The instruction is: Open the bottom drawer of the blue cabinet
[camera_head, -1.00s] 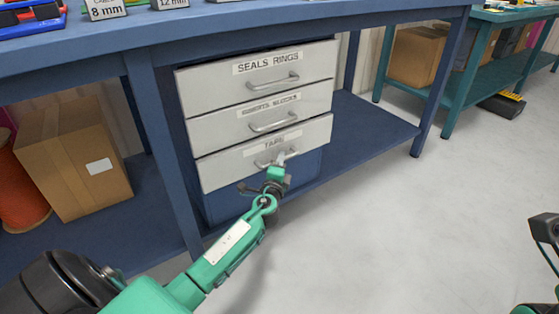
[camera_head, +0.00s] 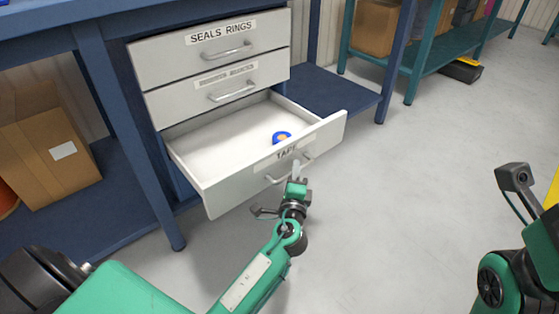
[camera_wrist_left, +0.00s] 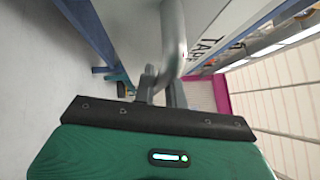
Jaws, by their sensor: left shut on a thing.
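The bottom drawer (camera_head: 225,191), labelled TAPE, is pulled well out of the blue cabinet (camera_head: 173,171). A blue roll of tape (camera_head: 281,137) lies inside near the drawer's front, and the rest of the visible floor of the drawer is bare. My left gripper (camera_head: 296,176) is shut on the drawer handle (camera_head: 279,177) at the drawer front. In the left wrist view the grey handle bar (camera_wrist_left: 172,35) runs up from between the fingers. My right arm shows at the right edge, but its fingers are not in view.
The two upper drawers, SEALS RINGS (camera_head: 215,48) and the middle one (camera_head: 220,90), are shut. A cardboard box (camera_head: 42,140) stands on the lower shelf at left. A teal bench (camera_head: 430,60) stands behind at right. The grey floor before the drawer is clear.

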